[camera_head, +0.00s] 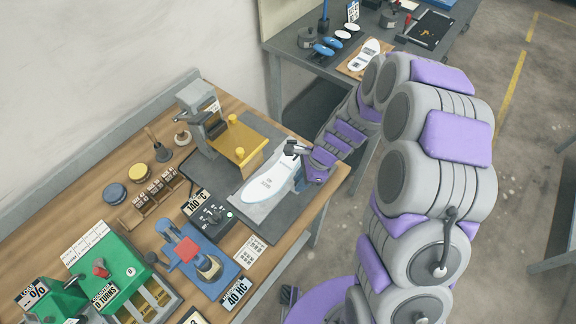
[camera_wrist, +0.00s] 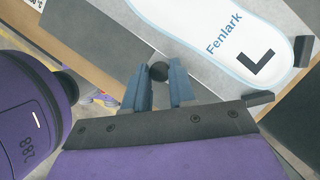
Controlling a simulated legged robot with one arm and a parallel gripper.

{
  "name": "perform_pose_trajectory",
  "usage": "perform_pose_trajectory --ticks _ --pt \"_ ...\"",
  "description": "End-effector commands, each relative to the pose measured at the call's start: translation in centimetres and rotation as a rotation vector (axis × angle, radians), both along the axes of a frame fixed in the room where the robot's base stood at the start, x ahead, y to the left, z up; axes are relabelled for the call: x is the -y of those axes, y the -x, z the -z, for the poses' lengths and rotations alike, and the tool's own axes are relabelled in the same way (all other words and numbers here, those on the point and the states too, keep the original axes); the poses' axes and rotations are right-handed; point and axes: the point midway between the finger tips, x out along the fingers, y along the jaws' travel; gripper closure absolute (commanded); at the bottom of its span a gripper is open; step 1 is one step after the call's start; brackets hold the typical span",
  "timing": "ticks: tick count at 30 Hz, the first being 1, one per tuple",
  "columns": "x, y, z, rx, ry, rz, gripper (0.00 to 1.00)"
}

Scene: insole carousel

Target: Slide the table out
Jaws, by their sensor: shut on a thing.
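The sliding table is a flat grey plate (camera_head: 250,172) in front of the yellow-topped press (camera_head: 236,148) on the wooden bench. A white insole (camera_head: 268,180) lies on it. My gripper (camera_wrist: 158,82) is shut on a small dark round knob (camera_wrist: 158,71) at the table's near edge. In the head view my gripper (camera_head: 299,178) is beside the insole, and the knob is hidden.
A control box (camera_head: 210,217) and a blue fixture with a red pad (camera_head: 195,252) stand left of the table. A green machine (camera_head: 110,270) is at the lower left. Open floor lies right of the bench. A second dark table (camera_head: 300,65) stands behind.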

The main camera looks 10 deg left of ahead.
Motion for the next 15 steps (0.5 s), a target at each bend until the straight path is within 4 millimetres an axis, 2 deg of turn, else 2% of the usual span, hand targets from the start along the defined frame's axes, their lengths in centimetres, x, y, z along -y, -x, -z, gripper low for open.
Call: perform_pose_trajectory --ticks 1,6,15 --pt "0.9 0.1 -0.5 0.008 0.002 0.008 1.0" --pt "3.3 1.3 -0.4 0.016 0.004 0.006 1.0" --pt "5.4 2.6 -0.2 0.011 -0.001 0.002 1.0"
